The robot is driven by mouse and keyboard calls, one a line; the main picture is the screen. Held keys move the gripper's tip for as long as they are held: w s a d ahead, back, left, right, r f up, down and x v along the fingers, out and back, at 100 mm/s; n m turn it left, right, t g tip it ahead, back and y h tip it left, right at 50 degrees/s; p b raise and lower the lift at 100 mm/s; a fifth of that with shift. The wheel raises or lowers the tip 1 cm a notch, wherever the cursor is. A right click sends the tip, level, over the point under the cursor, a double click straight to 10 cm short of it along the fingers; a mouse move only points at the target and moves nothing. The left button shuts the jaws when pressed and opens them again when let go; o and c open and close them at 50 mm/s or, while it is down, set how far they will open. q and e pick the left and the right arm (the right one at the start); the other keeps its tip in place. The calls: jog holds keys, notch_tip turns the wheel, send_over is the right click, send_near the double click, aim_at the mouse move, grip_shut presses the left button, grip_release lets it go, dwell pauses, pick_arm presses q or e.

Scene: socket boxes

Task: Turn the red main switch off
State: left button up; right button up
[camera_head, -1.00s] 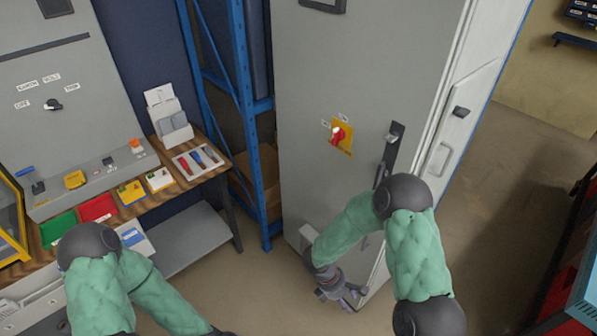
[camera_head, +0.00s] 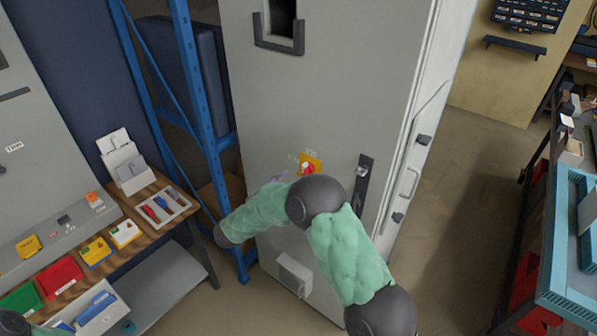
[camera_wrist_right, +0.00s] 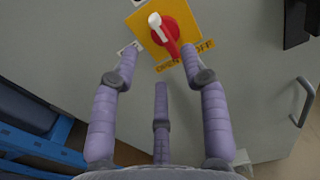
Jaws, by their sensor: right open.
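The red main switch (camera_head: 308,168) sits on a yellow plate on the front of the tall grey cabinet (camera_head: 300,105). In the right wrist view the red switch (camera_wrist_right: 171,44) has a white-tipped handle, tilted with its white end toward the upper left. My right gripper (camera_wrist_right: 158,62) is open. Its purple fingers reach up to the lower part of the yellow plate, two of them on either side below the switch, with nothing between them. I cannot tell whether they touch it. In the head view my right arm mostly hides the gripper (camera_head: 272,182). My left gripper is not in view.
A black door handle (camera_head: 362,185) is on the cabinet right of the switch. A box juts from the cabinet's lower front (camera_head: 294,274). A blue rack (camera_head: 188,70) and a wooden workbench (camera_head: 140,205) with trays stand left.

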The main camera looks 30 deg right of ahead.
jog(key=x, duration=0.7)
jog(key=shift+d, duration=0.25)
jog(key=shift+w, duration=0.1)
grip_shut()
